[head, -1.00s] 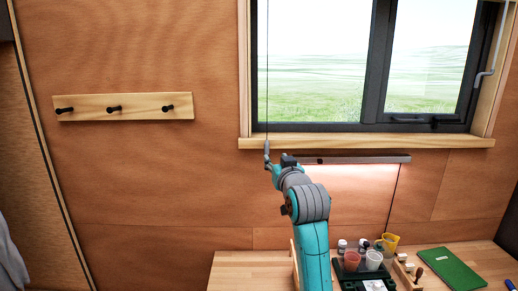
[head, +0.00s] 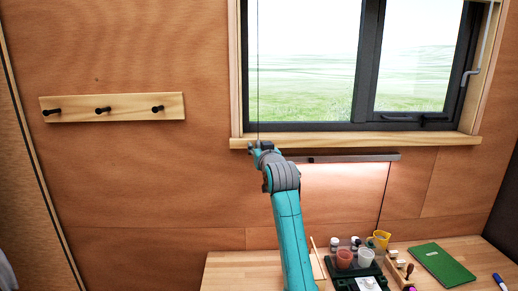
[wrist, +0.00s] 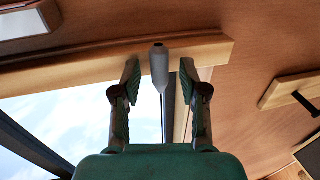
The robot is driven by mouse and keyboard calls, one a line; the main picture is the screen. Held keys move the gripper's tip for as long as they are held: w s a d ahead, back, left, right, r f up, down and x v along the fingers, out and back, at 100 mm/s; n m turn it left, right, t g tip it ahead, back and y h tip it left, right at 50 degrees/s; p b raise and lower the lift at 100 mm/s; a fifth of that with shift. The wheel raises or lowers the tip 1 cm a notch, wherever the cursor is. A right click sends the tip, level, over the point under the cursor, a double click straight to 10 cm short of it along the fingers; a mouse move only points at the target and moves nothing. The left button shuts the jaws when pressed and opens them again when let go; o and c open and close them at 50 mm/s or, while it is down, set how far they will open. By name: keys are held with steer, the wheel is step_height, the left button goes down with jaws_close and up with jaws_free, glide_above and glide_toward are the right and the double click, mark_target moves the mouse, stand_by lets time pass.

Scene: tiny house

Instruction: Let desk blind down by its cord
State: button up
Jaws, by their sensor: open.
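The blind's thin cord (head: 257,80) hangs down along the left side of the window. Its grey end pull (wrist: 159,66) shows in the wrist view between the two fingers of my gripper (wrist: 159,82). The fingers are apart, with a gap on both sides of the pull. In the head view my gripper (head: 255,149) is at the cord's lower end, at the left end of the window sill, and the pull is hidden or too small to tell there. The blind itself is not in view; the visible panes are uncovered.
The wooden sill (head: 350,142) is close to my gripper. A dark bar (head: 350,157) with a light runs below it. A peg rail (head: 112,107) is on the wall at left. The desk (head: 235,270) holds cups, a dark tray and a green book (head: 443,264).

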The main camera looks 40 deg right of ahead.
jaws_close()
steer(key=shift+r, duration=0.1)
step_height(320, 180, up, 41)
steer(key=shift+r, duration=0.15)
stand_by(0.4)
jaws_free()
